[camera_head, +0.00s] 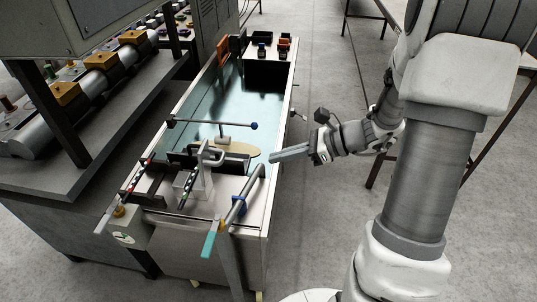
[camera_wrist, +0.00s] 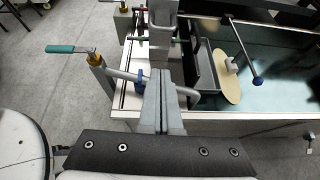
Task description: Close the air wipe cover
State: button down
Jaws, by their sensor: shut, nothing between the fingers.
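The air wipe sits at the near end of the long water tank (camera_head: 262,105). A dark, upright plate-like part that looks like its cover (camera_head: 183,158) stands there, and the wrist view shows a dark trough-shaped part (camera_wrist: 206,72). Which piece is the cover, and how far it is open, I cannot tell for sure. A tan disc (camera_head: 238,148) with a grey knob lies beside it; it also shows in the wrist view (camera_wrist: 228,88). My gripper (camera_head: 271,157) is shut and empty, just right of the tank's near end, its fingers (camera_wrist: 161,78) pointing toward the tank.
A bent pipe with a teal handle (camera_head: 209,244) runs along the tank's near right corner; the handle also shows in the wrist view (camera_wrist: 66,49). A rod with a blue ball (camera_head: 254,126) crosses the tank. Machinery (camera_head: 95,75) stands left.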

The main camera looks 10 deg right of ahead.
aim_at(214, 165)
jog(key=w+a+f+b, duration=0.2)
jog(key=w+a, duration=0.2)
jog(key=a, duration=0.6)
jog(key=shift+w+f, duration=0.25)
jog(key=shift+f, duration=0.15)
jog(key=shift+r, duration=0.15)
jog(key=shift+a+r+h+p, duration=0.2)
jog(key=shift+h+p, duration=0.1)
jog(key=shift+p, duration=0.6)
